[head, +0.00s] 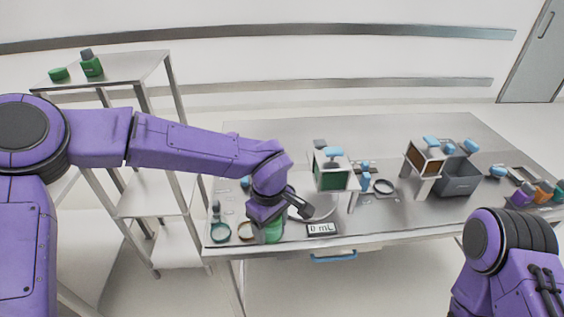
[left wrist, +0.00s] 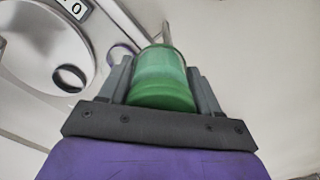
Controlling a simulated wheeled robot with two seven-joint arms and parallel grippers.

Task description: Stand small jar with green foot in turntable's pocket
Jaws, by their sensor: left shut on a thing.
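My left gripper (head: 268,222) is shut on a green jar (head: 273,232) at the table's front edge. In the left wrist view the jar (left wrist: 160,75) sits between the two grey fingers (left wrist: 160,88), with a darker green band at its near end. A round pale disc (head: 322,211), apparently the turntable, lies just right of the gripper, partly hidden by it. In the left wrist view the disc (left wrist: 35,50) carries a dark ring-shaped pocket (left wrist: 70,77). The jar is apart from that pocket. My right gripper is out of view; only its arm shows.
A display (head: 321,228) lies beside the disc. Rings (head: 221,232) lie left of the gripper. A box on legs with a green front (head: 331,173), another stand (head: 425,158) and a grey bin (head: 460,178) stand farther right. A shelf rack (head: 120,65) holds green items at left.

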